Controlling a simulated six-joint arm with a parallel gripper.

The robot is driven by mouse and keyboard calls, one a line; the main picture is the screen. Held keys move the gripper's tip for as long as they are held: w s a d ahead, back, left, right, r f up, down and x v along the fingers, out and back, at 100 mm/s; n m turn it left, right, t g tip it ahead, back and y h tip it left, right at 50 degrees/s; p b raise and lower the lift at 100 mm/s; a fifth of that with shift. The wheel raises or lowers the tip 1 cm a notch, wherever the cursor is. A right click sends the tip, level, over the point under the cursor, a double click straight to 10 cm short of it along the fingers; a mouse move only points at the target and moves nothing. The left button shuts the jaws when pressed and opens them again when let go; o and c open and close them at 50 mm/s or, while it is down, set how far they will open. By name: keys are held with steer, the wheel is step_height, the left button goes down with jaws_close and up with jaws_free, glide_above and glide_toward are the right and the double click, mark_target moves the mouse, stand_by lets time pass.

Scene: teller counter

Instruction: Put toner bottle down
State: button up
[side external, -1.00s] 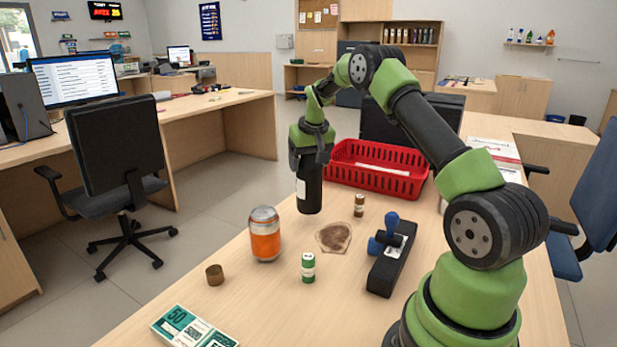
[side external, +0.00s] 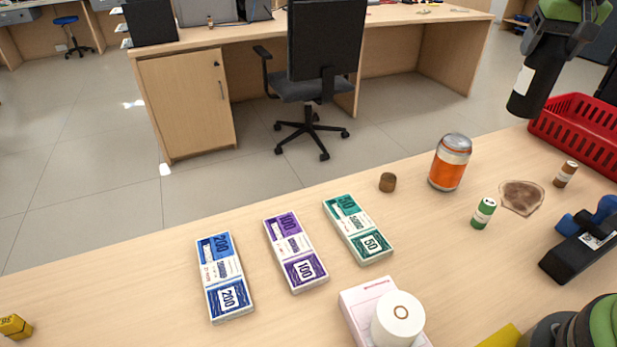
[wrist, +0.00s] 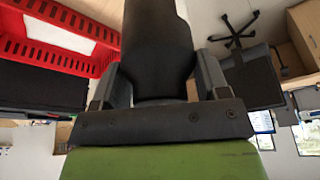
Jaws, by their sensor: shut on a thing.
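The toner bottle (side external: 535,82) is black with a white label. It hangs close to upright, slightly tilted in the picture, in my gripper (side external: 560,42) at the upper right of the side view, near the counter's far edge and left of the red basket. Its lower end appears to be above the counter (side external: 130,265). In the wrist view, the dark bottle (wrist: 158,50) fills the middle, with the two fingers of my gripper (wrist: 158,85) closed on either side of it.
A red basket (side external: 578,128) stands just right of the bottle. An orange can (side external: 450,162), brown cap (side external: 388,182), green vial (side external: 483,212), brown vial (side external: 565,174), stain-like patch (side external: 521,196) and black stamp holder (side external: 575,258) are nearby. Banknote bundles (side external: 290,250) and a paper roll (side external: 398,318) lie nearer.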

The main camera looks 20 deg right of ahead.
steer(key=w+a+n+y, duration=0.1)
steer(key=w+a+n, duration=0.15)
steer(key=a, duration=0.75)
steer(key=w+a+n+y, duration=0.1)
steer(key=w+a+n, duration=0.15)
steer(key=a, duration=0.85)
steer(key=w+a+n, duration=0.2)
steer(key=a+n, duration=0.2)
steer(key=a, duration=0.6)
steer(key=s+a+n+y, duration=0.1)
steer(key=s+a+n, duration=0.3)
steer(key=a, duration=0.7)
steer(key=s+a+n+y, duration=0.15)
steer(key=s+a, duration=0.35)
steer(key=a, duration=0.6)
steer(key=s+a+n+g, duration=0.2)
steer(key=s+a+n, duration=0.4)
steer(key=s+a, duration=0.75)
step_height(320, 180, down, 15)
steer(key=s+d, duration=0.1)
steer(key=d, duration=0.1)
steer(key=shift+y, duration=0.35)
steer(key=shift+d+f, duration=0.1)
steer(key=shift+f, duration=0.05)
steer(key=o, duration=1.4)
steer(key=shift+f, duration=0.1)
